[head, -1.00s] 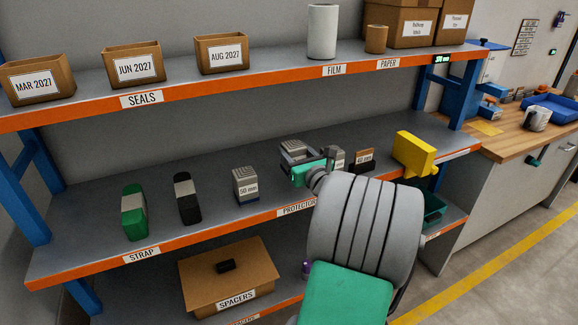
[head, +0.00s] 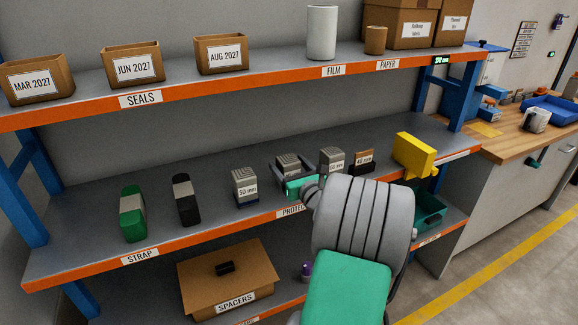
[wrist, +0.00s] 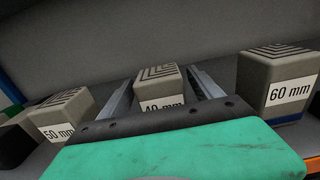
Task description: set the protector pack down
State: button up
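The protector pack (head: 288,163) is a grey-beige block with a dark striped top. It stands upright on the middle shelf between two similar packs. In the wrist view its 40 mm label (wrist: 161,106) is partly hidden by my gripper's dark front edge. My gripper (wrist: 161,82) has one finger on each side of the pack, with narrow gaps showing, so it looks open around it. In the head view my gripper (head: 294,168) reaches in from the front right. The pack's lower part is hidden.
The 50 mm pack (head: 245,186) stands to the left and the 60 mm pack (head: 332,160) close to the right. A dark holder with a brown-topped piece (head: 363,160) and a yellow tool (head: 414,154) stand further right. The upper shelf (head: 270,82) hangs above.

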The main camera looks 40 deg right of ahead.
jog(key=shift+r, duration=0.25)
jog(key=v, duration=1.2)
